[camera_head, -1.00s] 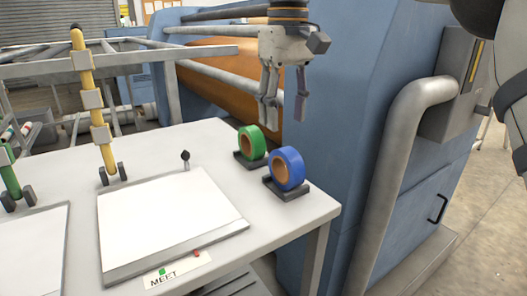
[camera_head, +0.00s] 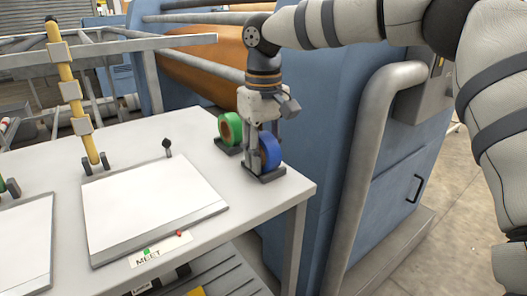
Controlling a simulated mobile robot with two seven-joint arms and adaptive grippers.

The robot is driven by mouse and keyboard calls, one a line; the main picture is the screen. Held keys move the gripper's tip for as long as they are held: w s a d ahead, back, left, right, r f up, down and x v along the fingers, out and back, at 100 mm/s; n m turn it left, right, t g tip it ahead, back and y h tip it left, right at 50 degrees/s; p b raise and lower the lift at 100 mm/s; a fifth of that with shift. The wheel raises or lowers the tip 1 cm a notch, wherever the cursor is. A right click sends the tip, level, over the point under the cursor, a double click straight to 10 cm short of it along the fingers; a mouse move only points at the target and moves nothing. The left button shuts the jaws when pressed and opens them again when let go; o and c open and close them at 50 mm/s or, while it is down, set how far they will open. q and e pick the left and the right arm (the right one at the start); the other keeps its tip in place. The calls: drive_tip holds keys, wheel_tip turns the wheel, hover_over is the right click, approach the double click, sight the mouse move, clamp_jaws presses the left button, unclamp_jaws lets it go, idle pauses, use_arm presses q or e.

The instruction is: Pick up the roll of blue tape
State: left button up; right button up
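The roll of blue tape (camera_head: 271,152) stands upright in a dark holder (camera_head: 266,174) near the right end of the white table. My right gripper (camera_head: 262,148) has come down from above onto this roll. One finger shows at the roll's left side; the other is partly hidden near its top. I cannot tell whether the fingers press on the tape. The roll still sits in its holder. My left gripper is not in view.
A roll of green tape (camera_head: 230,129) stands in its own holder just left of my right gripper. A white board (camera_head: 150,205) lies on the table (camera_head: 275,200). The blue press (camera_head: 335,120) rises close behind and to the right.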

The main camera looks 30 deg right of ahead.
clamp_jaws()
